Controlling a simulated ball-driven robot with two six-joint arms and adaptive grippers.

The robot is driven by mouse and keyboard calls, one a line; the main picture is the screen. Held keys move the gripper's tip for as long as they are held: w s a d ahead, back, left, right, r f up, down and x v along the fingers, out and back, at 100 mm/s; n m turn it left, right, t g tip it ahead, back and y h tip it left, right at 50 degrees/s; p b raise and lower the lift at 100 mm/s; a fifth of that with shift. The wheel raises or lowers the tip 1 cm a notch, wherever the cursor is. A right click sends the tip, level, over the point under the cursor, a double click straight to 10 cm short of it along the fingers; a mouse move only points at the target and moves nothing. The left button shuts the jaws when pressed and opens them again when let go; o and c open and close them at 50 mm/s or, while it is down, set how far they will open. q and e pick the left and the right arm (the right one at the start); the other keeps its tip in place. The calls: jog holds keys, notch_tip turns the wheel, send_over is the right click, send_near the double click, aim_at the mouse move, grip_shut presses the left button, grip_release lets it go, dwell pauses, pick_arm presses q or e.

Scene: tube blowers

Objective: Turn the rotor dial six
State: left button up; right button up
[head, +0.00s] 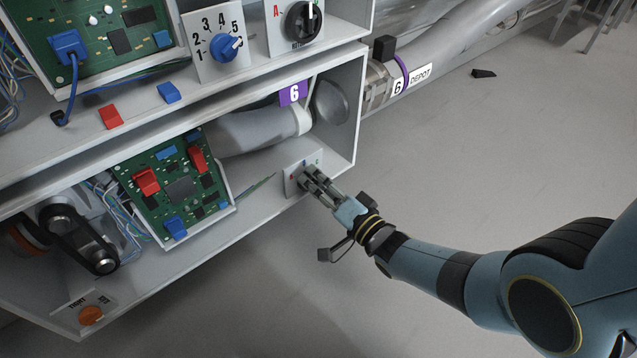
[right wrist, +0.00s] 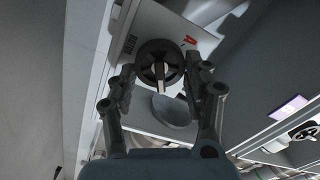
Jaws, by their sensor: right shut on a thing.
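The rotor dial six is a round black dial with a pale pointer bar; it shows in the right wrist view (right wrist: 159,64) on a white plate (right wrist: 150,25) with a red A and a dark label. In the head view the plate (head: 290,187) sits at the front right of the lower bay, below the purple 6 tag (head: 293,93), and my gripper hides most of the dial. My right gripper (head: 307,178) is at the plate, its fingers shut on the dial from both sides. It also shows in the right wrist view (right wrist: 160,80). My left gripper is not in view.
Above is a shelf with a blue numbered dial (head: 224,47) and another black dial (head: 301,21). A green circuit board (head: 182,187) stands left of the plate. The bay's right wall (head: 358,110) is close to my gripper. The floor at right is mostly clear.

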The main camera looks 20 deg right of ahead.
jog(key=o, duration=1.1)
jog(key=v, duration=1.2)
